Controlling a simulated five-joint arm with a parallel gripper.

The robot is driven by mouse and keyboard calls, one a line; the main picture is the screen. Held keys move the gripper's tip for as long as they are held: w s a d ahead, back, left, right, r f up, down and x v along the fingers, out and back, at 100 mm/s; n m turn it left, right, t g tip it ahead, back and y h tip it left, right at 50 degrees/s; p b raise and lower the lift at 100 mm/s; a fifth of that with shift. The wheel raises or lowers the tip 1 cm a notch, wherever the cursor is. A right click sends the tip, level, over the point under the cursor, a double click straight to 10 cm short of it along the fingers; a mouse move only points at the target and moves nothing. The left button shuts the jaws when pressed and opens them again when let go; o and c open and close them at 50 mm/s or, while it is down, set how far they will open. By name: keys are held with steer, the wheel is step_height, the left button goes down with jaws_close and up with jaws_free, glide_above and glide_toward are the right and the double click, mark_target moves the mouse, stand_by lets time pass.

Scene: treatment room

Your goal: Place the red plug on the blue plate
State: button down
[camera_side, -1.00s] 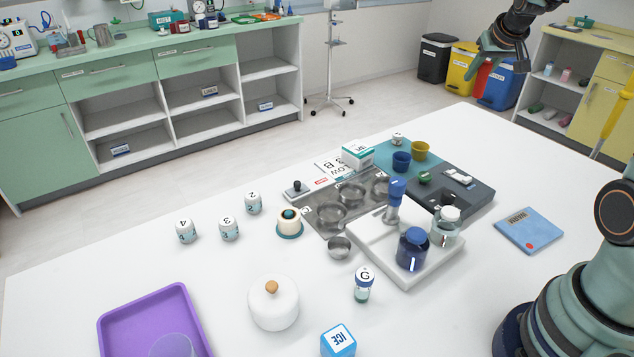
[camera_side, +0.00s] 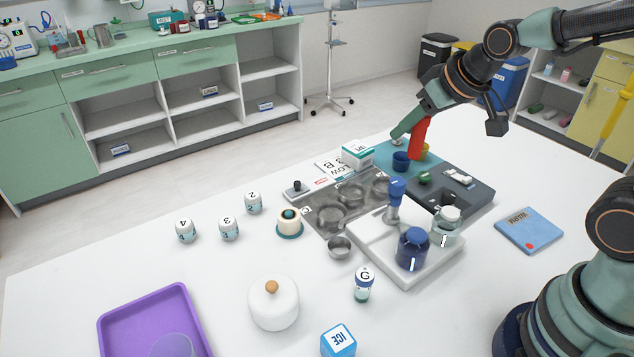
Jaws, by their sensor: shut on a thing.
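My gripper (camera_side: 404,144) is at the far side of the table, pointing down and to the left above the teal mat. A long red piece (camera_side: 420,138), taken as the red plug, sits at its jaws and is held clear of the table; the exact grip is hard to make out. A flat blue square (camera_side: 543,239) with a label and a small red spot lies at the right of the table. It is the flat blue thing most like the plate, and it is well apart from my gripper.
Blue (camera_side: 401,161) and yellow cups stand right below my gripper. A white tray (camera_side: 432,271) with bottles stands mid-table, beside metal bowls (camera_side: 340,247). A purple tray (camera_side: 110,325) is at the front left. Bare table lies around the blue square.

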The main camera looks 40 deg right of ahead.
steer(key=shift+d, duration=0.1)
stand_by(0.3)
steer(key=w+d+r+m+g+h, duration=0.1)
steer(key=w+d+m+h, duration=0.15)
steer(key=d, duration=0.95)
steer(key=w+d+r+m+h, duration=0.1)
steer(key=w+d+m, duration=0.25)
steer(key=d, duration=0.95)
steer(key=s+d+f+m+g+h, duration=0.1)
steer(key=s+d, duration=0.3)
steer(key=d, duration=0.8)
steer(key=s+d+f+m+g+h, duration=0.1)
steer(key=s+d+m, duration=0.2)
steer(key=d, duration=1)
steer(key=shift+s+f, duration=0.25)
steer(key=shift+s, duration=0.2)
step_height(320, 180, down, 20)
steer(key=shift+r, duration=0.2)
steer(key=shift+f, duration=0.2)
